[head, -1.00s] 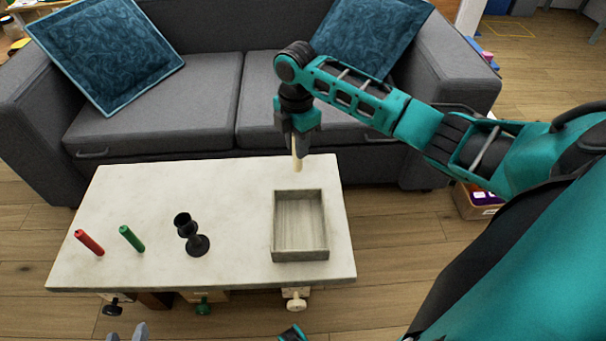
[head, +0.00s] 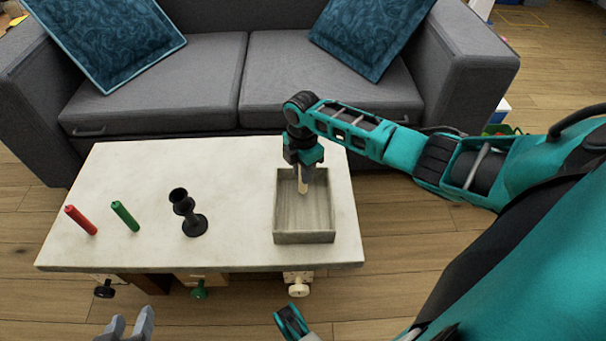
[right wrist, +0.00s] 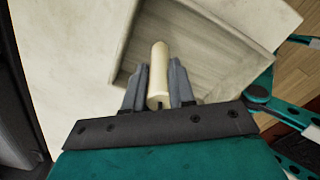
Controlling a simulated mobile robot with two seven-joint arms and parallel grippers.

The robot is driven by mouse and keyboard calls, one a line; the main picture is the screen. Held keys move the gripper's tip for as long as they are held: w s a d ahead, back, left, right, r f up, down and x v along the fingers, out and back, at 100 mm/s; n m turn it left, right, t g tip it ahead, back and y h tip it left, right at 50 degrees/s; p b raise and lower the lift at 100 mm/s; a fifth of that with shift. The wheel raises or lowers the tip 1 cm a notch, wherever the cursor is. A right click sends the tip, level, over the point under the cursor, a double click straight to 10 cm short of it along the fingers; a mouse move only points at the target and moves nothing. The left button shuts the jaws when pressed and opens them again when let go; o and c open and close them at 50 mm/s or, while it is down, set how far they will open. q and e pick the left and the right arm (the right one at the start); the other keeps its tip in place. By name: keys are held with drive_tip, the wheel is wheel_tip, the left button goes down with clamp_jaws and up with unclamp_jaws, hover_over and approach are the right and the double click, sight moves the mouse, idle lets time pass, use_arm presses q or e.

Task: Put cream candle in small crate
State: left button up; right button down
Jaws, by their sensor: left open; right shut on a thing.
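The cream candle (head: 303,187) is held between the fingers of my right gripper (head: 302,174). In the right wrist view the candle (right wrist: 159,70) lies between the two grey fingers (right wrist: 157,85), with the crate behind it. The small crate (head: 304,238) is a pale wooden open box at the right of the table. The candle hangs over the crate's far part; I cannot tell whether it touches the floor of the crate. My left gripper (head: 128,325) is open and empty at the bottom left edge, in front of the table.
Knobs (head: 298,290) stick out below the front edge. A grey sofa (head: 200,80) stands behind the table.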

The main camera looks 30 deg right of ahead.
drive_tip(key=shift+f, duration=0.45)
drive_tip(key=shift+r, duration=0.1)
drive_tip(key=shift+f, duration=0.2)
drive_tip(key=c, duration=0.9)
unclamp_jaws()
drive_tip(key=shift+c, duration=0.2)
use_arm(q)
drive_tip(key=shift+w+d+r, duration=0.1)
